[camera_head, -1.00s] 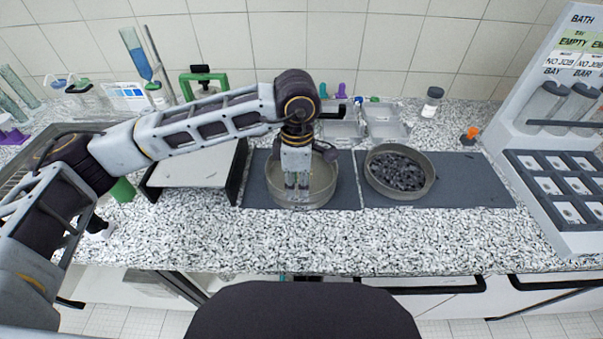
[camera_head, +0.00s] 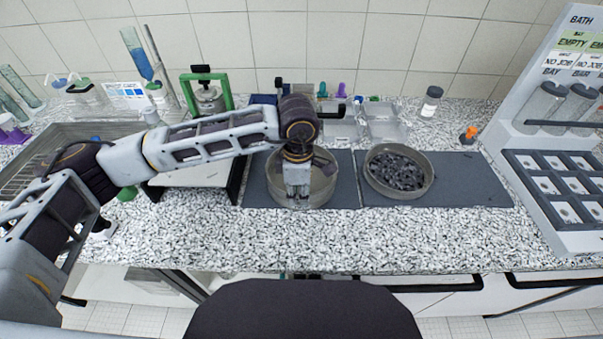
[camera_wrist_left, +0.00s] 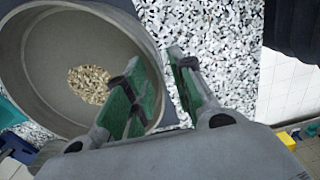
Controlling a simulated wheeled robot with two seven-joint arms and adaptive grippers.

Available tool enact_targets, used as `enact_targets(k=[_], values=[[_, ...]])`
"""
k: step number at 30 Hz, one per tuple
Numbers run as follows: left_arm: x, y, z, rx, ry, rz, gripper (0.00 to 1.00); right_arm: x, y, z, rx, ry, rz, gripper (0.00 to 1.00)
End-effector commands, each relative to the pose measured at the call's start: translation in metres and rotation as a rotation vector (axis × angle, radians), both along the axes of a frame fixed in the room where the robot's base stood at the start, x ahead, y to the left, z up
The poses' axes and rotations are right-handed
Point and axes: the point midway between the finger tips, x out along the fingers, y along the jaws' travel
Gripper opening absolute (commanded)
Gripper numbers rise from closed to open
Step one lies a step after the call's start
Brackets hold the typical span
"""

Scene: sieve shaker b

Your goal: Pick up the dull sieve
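A dull grey-beige round sieve (camera_head: 322,190) stands on the left dark mat, partly hidden by my left arm. In the left wrist view the sieve (camera_wrist_left: 45,75) shows a small patch of tan grains on its floor. My left gripper (camera_head: 297,194) points down at the sieve's near side. In the left wrist view my left gripper (camera_wrist_left: 155,62) has its green-padded fingers apart, one over the inside of the sieve and one outside, with the wall between them. I see a gap beside the wall. My right gripper is not in view.
A second round sieve (camera_head: 428,181) with dark gravel stands on the right mat (camera_head: 470,185). A low platform (camera_head: 195,177) stands left of the sieve. Clear trays (camera_head: 385,122) lie behind, and a sloped rack (camera_head: 560,190) stands at right. The front counter is clear.

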Motion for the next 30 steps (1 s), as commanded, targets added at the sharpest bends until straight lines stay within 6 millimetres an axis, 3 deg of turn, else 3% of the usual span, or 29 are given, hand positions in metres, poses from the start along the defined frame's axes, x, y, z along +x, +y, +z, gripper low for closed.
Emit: enact_targets(k=[5,11,20,30], values=[[0.0,0.0,0.0,0.0,0.0,0.0,0.0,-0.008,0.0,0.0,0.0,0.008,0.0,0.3],[0.0,0.0,0.001,-0.001,-0.002,0.0,0.0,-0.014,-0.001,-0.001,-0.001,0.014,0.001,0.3],[0.0,0.0,0.003,-0.001,-0.002,0.0,0.0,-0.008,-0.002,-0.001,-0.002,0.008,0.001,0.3],[0.001,-0.001,0.034,-0.002,-0.004,-0.001,0.0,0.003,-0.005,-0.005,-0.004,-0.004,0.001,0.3]])
